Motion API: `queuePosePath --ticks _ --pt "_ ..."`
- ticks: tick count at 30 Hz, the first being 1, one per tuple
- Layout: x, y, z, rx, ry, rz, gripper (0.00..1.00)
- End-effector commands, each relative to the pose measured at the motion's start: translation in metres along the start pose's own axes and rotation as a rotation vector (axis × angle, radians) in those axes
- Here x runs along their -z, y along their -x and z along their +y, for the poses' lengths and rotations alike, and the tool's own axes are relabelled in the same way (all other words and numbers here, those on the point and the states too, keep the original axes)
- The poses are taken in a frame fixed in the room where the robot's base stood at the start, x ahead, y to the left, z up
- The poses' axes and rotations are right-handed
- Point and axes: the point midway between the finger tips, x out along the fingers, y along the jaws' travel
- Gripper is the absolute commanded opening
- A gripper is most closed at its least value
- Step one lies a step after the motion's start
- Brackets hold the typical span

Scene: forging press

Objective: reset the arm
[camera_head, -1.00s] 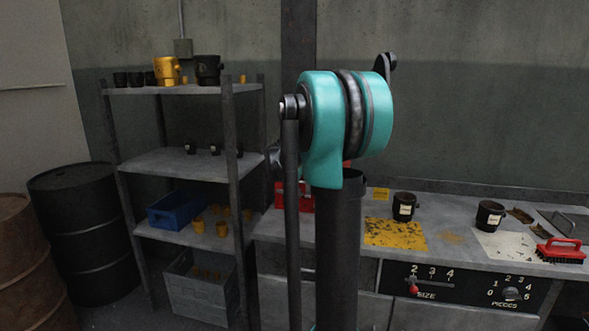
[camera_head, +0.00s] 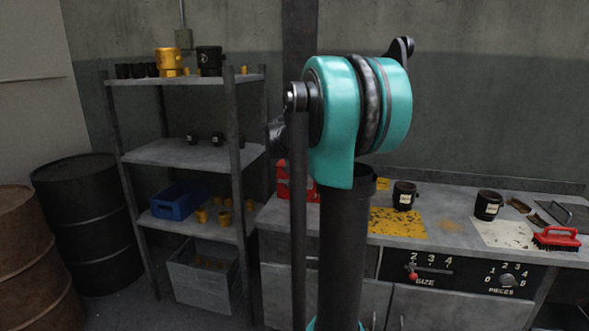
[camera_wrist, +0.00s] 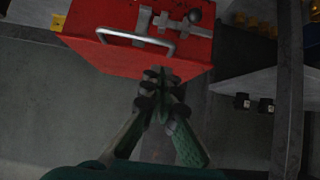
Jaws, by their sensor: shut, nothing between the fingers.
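My gripper (camera_wrist: 160,85) shows in the wrist view with its two green-padded fingers brought together and nothing between them. It hangs in front of a red box (camera_wrist: 135,50) with a metal handle, apart from it as far as I can tell. The same red box (camera_head: 283,182) is partly hidden behind my arm in the head view. My teal and black arm stands upright in the middle of the head view; my gripper is out of sight there.
A metal shelf (camera_head: 180,155) stands at left with dark and yellow fittings, a blue bin (camera_head: 179,200) and a grey crate (camera_head: 204,275). Two drums stand far left. The workbench (camera_head: 445,245) at right bears two black cups, a yellow mat (camera_head: 397,223) and a red brush (camera_head: 556,238).

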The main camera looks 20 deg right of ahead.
Motion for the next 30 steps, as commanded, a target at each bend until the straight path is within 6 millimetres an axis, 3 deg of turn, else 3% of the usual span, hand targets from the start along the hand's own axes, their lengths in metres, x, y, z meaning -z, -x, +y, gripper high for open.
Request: queuePosePath --ticks 3,9,20,23,25,30 --pt "-0.003 0.025 0.000 0.001 0.002 0.000 0.00" --pt "-0.004 0.056 0.000 0.001 0.001 0.000 0.00" --pt "-0.011 0.072 0.001 0.001 0.005 -0.007 0.00" --pt "-0.038 0.072 0.005 0.007 0.028 -0.040 0.00" --pt "-0.072 0.072 0.011 0.018 0.061 -0.082 0.00" --pt "-0.186 0.082 0.029 0.078 0.175 -0.221 0.00"
